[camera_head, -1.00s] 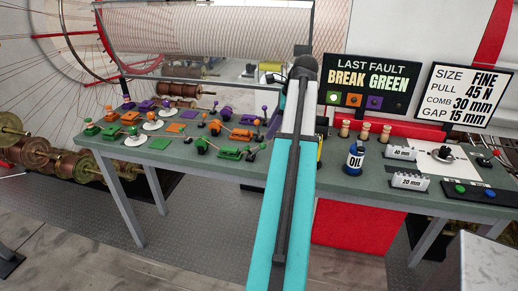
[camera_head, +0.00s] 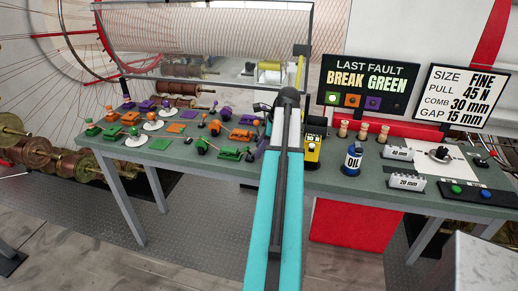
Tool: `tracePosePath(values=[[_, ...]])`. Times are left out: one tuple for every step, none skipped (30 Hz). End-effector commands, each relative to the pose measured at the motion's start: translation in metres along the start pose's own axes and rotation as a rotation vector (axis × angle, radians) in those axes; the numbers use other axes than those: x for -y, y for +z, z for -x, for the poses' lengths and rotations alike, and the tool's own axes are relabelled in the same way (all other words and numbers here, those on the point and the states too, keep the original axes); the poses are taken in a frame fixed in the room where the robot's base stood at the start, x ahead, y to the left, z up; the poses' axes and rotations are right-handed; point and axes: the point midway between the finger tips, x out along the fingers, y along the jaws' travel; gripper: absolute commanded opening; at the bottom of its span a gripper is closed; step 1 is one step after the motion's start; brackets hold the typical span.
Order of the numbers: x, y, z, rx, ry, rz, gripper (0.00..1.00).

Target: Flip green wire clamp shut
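Several green parts stand in the front row of the grey-green workbench (camera_head: 330,180). A flat green part (camera_head: 229,153) near the middle looks like the clamp; a small lever stands at its right side. Whether it is open or shut is too small to tell. My teal arm rises from the bottom centre to a dark joint, right of the clamp.
Orange (camera_head: 241,135) and purple (camera_head: 222,113) parts fill the rows behind. A blue oil can (camera_head: 352,158), a yellow device (camera_head: 313,150) and wooden pegs (camera_head: 362,132) stand to the right. The sign (camera_head: 371,85) reads BREAK GREEN. A wire drum is behind.

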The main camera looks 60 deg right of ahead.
Motion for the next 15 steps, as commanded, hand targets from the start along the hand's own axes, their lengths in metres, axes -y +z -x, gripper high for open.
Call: tracePosePath(values=[[-0.0004,0.0002,-0.0038,0.000,0.001,0.000,0.38],[-0.0004,0.0002,-0.0056,0.000,0.001,0.000,0.38],[-0.0004,0.0002,-0.0076,0.000,0.001,0.000,0.38],[-0.0004,0.0002,-0.0089,0.000,0.001,0.000,0.38],[-0.0004,0.0002,-0.0100,0.000,0.001,0.000,0.38],[-0.0004,0.0002,-0.0112,0.000,0.001,0.000,0.38],[-0.0004,0.0002,-0.0119,0.000,0.000,0.000,0.38],[-0.0004,0.0002,-0.0124,0.000,0.000,0.000,0.38],[-0.0003,0.0001,-0.0129,0.000,0.000,0.000,0.38],[-0.0003,0.0002,-0.0132,0.000,0.000,0.000,0.38],[-0.0003,0.0002,-0.0133,0.000,0.000,0.000,0.38],[-0.0003,0.0002,-0.0133,0.000,0.000,0.000,0.38],[-0.0003,0.0003,-0.0133,0.000,0.000,0.001,0.38],[-0.0003,0.0003,-0.0133,0.000,0.000,0.001,0.38],[-0.0003,0.0003,-0.0133,0.000,0.000,0.001,0.38]])
